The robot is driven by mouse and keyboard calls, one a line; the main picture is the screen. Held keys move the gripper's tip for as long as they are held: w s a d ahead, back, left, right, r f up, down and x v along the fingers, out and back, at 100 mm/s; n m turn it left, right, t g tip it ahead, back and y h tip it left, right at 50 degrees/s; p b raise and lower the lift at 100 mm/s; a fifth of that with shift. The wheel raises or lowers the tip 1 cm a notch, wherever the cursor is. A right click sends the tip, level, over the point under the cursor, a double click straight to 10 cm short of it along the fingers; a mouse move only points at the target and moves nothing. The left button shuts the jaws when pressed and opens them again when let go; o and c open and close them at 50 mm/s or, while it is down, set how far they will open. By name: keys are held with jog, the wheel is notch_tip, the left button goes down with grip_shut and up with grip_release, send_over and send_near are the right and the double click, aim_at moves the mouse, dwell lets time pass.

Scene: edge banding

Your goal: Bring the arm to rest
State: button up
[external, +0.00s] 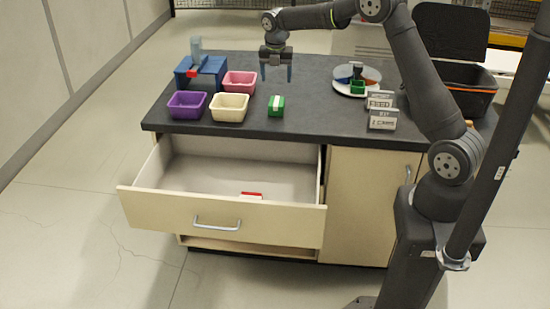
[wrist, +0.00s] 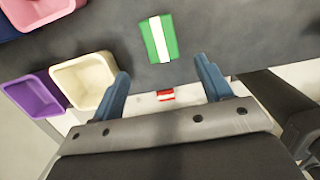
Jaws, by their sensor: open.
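My gripper (external: 276,72) is open and empty, held above the dark worktop. In the wrist view its two blue fingers (wrist: 165,88) are spread apart with nothing between them touching. The arm reaches in from the right over the counter. A green block with a white stripe (external: 276,106) lies on the worktop below and in front of the gripper; it also shows in the wrist view (wrist: 159,38). A red and white block (external: 251,195) lies in the open drawer (external: 225,180).
Purple (external: 187,105), cream (external: 229,107) and pink (external: 239,83) bins stand left on the worktop, near a blue box-shaped device (external: 202,73). A round divided tray (external: 357,78), two small label signs (external: 381,108) and a black bin (external: 463,88) stand right. The drawer sticks out in front.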

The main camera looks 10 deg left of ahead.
aim_at(276, 101)
jog(key=f, duration=0.3)
jog(key=w+f, duration=0.1)
jog(key=f, duration=0.7)
jog(key=shift+w+f, duration=0.15)
jog(key=shift+f, duration=0.05)
jog(key=shift+w, duration=0.1)
jog(key=shift+r, duration=1.7)
jog(key=shift+f, duration=0.1)
